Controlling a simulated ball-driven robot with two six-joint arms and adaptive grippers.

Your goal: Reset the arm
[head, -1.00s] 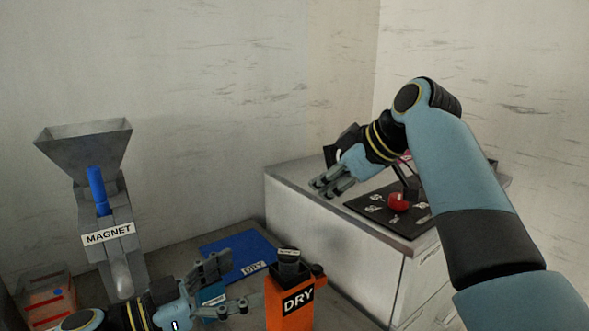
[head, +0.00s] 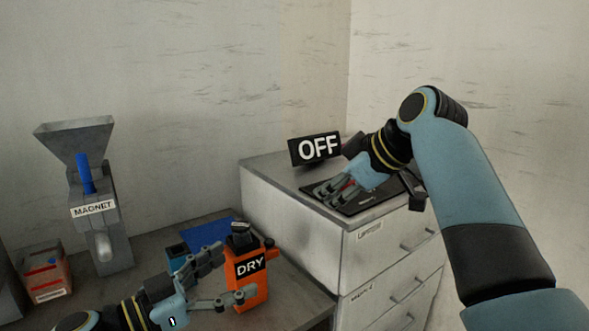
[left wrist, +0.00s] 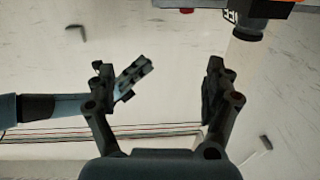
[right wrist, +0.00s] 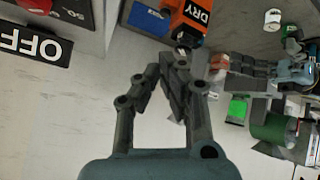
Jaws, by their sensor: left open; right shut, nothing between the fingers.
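My left gripper (head: 226,276) is open and empty, its fingers overlapping the orange DRY container (head: 246,284) in the head view. In the left wrist view, nothing is between its spread fingers (left wrist: 159,80). My right gripper (head: 326,194) is shut and empty, over the black panel (head: 372,204) on the cabinet in the head view. Its closed fingertips show in the right wrist view (right wrist: 168,68). The gripper hides much of the panel; a red part (right wrist: 38,4) shows at the upper left of the right wrist view. I cannot tell whether the gripper touches the panel.
A black OFF sign (head: 315,149) stands at the back of the grey cabinet (head: 290,222). A grey MAGNET hopper (head: 93,208) and a clear box with reddish contents (head: 46,275) stand at the left. A blue mat (head: 208,233) lies behind the DRY container.

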